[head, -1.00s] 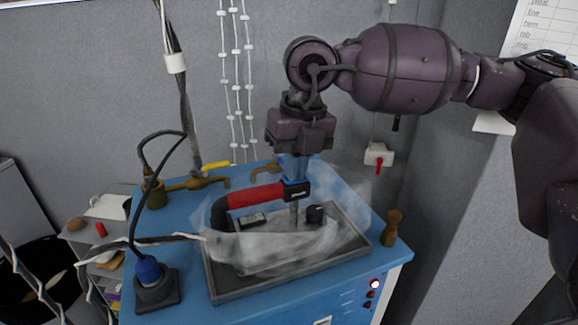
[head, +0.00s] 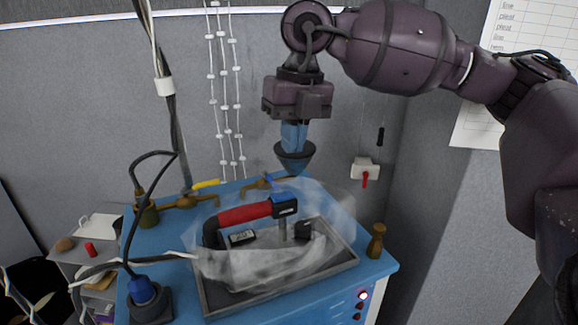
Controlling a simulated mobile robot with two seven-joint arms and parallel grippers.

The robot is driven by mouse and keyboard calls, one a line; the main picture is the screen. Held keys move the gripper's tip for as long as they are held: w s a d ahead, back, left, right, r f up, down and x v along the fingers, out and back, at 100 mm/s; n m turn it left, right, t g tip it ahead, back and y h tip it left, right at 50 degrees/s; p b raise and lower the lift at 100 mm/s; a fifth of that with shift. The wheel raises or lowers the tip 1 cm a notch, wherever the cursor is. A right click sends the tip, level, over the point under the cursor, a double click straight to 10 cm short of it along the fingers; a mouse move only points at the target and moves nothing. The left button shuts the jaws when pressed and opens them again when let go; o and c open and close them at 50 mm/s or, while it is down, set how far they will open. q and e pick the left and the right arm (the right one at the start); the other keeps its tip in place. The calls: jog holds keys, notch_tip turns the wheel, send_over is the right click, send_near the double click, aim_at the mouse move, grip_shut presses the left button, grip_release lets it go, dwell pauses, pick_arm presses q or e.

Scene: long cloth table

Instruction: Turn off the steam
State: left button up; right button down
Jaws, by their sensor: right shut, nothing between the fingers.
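A steam iron with a red handle (head: 244,215) and black frame rests in a grey tray (head: 230,304) on a blue steam station (head: 170,245). Whitish steam (head: 318,205) spreads around the iron and blurs its lower body. A dark block with a small blue part (head: 285,206) sits at the right end of the handle. A black knob (head: 303,229) shows beside the thin post under it. My right gripper (head: 294,171) is shut and empty, with its blue fingers pointing down above the handle's right end, apart from it. My left gripper is not in view.
Brass valves (head: 188,202) and a yellow lever stand along the station's back edge. A brass fitting (head: 376,241) stands at the right. A lit button (head: 364,294) is on the front. A white wall box with a red lever (head: 365,173) hangs behind. Cables run at the left.

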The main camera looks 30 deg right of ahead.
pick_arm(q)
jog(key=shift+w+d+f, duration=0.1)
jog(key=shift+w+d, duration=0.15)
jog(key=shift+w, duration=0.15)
pick_arm(e)
jog(key=r, duration=0.5)
jog(key=shift+d+r, duration=0.2)
jog(key=shift+d, duration=0.2)
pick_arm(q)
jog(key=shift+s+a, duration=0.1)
pick_arm(e)
jog(key=shift+a, duration=0.1)
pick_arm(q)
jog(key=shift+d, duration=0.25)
pick_arm(e)
jog(key=shift+w+a+r, duration=0.2)
jog(key=shift+w+a, duration=0.25)
jog(key=shift+a, duration=0.15)
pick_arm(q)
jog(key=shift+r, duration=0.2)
pick_arm(e)
jog(key=shift+s, duration=0.1)
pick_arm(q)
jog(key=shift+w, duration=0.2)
